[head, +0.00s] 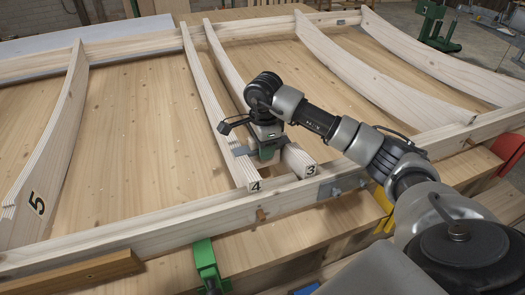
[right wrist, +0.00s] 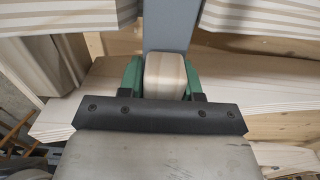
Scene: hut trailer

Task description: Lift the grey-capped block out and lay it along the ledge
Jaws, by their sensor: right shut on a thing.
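The block (right wrist: 165,75) is pale wood with rounded corners and sits between the two green fingers of my right gripper (right wrist: 163,80). A flat grey piece (right wrist: 172,25), apparently its cap, runs away behind it. In the head view my right gripper (head: 267,153) points down between the ribs numbered 4 (head: 222,120) and 3 (head: 300,160), shut on the block. A grey end (head: 240,152) shows over rib 4; the gripper hides most of the block. I cannot tell whether the cap touches the ribs. The pale front rail (head: 190,222) may be the ledge. My left gripper is out of view.
Rib 5 (head: 45,165) stands at the left, and more curved ribs (head: 375,75) stand at the right. Bare panel (head: 125,130) lies between ribs 5 and 4.

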